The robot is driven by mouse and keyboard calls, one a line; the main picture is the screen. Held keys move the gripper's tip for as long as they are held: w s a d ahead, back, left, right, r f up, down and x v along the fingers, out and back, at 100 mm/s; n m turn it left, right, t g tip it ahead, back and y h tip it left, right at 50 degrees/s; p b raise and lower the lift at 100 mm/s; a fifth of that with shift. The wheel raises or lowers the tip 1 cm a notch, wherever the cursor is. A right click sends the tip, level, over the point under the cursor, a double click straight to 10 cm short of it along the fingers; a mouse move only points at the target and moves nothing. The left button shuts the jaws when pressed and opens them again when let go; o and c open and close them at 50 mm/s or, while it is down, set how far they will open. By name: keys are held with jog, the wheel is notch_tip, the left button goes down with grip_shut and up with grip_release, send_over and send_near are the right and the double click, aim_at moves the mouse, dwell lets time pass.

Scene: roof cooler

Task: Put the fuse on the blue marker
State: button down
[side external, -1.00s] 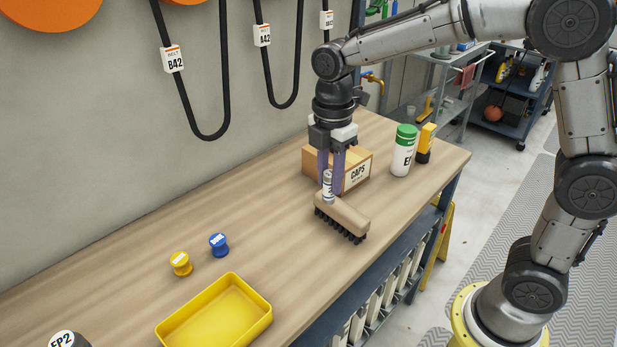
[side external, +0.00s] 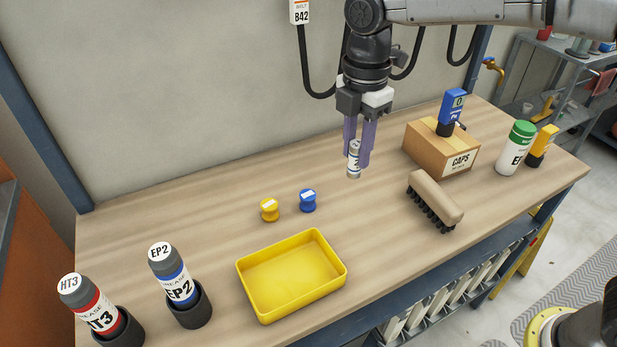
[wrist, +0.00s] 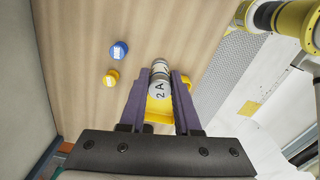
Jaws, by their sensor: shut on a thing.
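The fuse (side external: 353,160) is a small white and grey cylinder with dark lettering. My gripper (side external: 358,158) is shut on it, its purple fingers on either side. The fuse hangs nearly upright above the bench, to the right of the blue marker. In the wrist view the fuse (wrist: 160,75) shows its printed end between the fingers (wrist: 162,85). The blue marker (side external: 308,201) is a small spool-shaped piece with a white label, standing on the bench. It also shows in the wrist view (wrist: 119,50), up and left of the fuse, apart from it.
A yellow marker (side external: 269,210) stands just left of the blue one. A yellow tray (side external: 337,280) lies in front. A brush (side external: 436,198), a CAPS box (side external: 425,150) with a blue item (side external: 453,106) on top, and a green-lidded canister (side external: 515,150) stand right. Grease tubes (side external: 175,280) stand front left.

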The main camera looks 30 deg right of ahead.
jog(key=w+a+f, duration=0.1)
jog(key=w+f, duration=0.1)
jog(key=w, duration=0.1)
jog(key=w+a+f, duration=0.2)
jog(key=w+f, duration=0.1)
jog(key=w+a+f, duration=0.1)
jog(key=w+f, duration=0.2)
jog(key=shift+w+a+f, duration=0.15)
jog(key=shift+w+f, duration=0.1)
jog(key=shift+f, duration=1.45)
jog(key=shift+f, duration=0.1)
jog(key=c, duration=0.6)
grip_release()
notch_tip(320, 180, up, 12)
jog(key=shift+r, duration=0.15)
